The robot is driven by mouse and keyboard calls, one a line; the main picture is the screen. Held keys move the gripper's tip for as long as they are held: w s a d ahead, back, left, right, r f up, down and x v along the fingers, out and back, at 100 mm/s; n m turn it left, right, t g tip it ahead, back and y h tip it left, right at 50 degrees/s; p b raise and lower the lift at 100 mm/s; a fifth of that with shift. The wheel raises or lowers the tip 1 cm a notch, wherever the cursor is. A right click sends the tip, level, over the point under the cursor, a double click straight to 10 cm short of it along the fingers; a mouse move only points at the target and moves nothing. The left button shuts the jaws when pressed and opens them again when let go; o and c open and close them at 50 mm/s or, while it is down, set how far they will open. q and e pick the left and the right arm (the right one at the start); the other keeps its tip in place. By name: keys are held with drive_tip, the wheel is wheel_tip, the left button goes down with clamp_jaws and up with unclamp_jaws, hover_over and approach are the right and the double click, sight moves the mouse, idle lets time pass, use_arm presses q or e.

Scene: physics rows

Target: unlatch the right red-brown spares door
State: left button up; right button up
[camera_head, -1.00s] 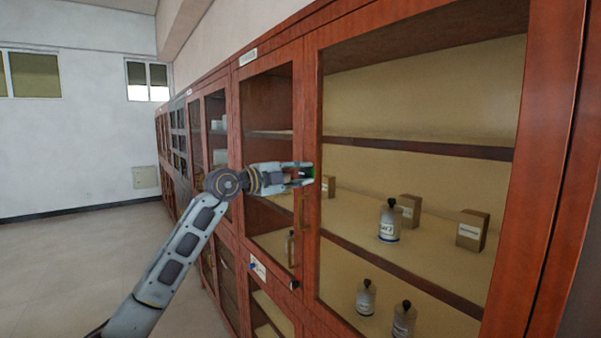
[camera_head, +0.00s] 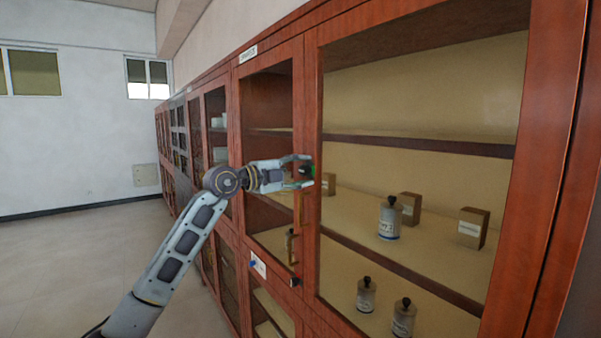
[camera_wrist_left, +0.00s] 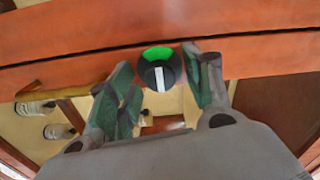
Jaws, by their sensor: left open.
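The large glazed red-brown door (camera_head: 545,150) fills the right of the head view and looks shut. A round dark latch knob (camera_wrist_left: 160,76) with a white bar and a green patch sits on the red-brown frame. It shows small and partly hidden in the head view (camera_head: 307,170). My left gripper (camera_head: 303,171) is open, with its fingers on either side of the knob. In the left wrist view the fingers (camera_wrist_left: 160,82) flank the knob; whether they touch it is unclear. The bar looks about upright in that view. My right gripper is out of view.
A narrower glazed door (camera_head: 270,67) with an upright handle (camera_head: 298,212) stands just left. Bottles (camera_head: 390,220) and small boxes (camera_head: 473,228) stand on shelves behind the glass. A small label plate (camera_head: 258,264) is below. The floor (camera_head: 90,260) at left is clear.

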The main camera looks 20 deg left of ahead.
use_arm(q)
drive_tip(key=v, duration=1.1)
drive_tip(key=shift+s+a, duration=0.25)
drive_tip(key=shift+a, duration=0.05)
drive_tip(key=shift+m, duration=0.3)
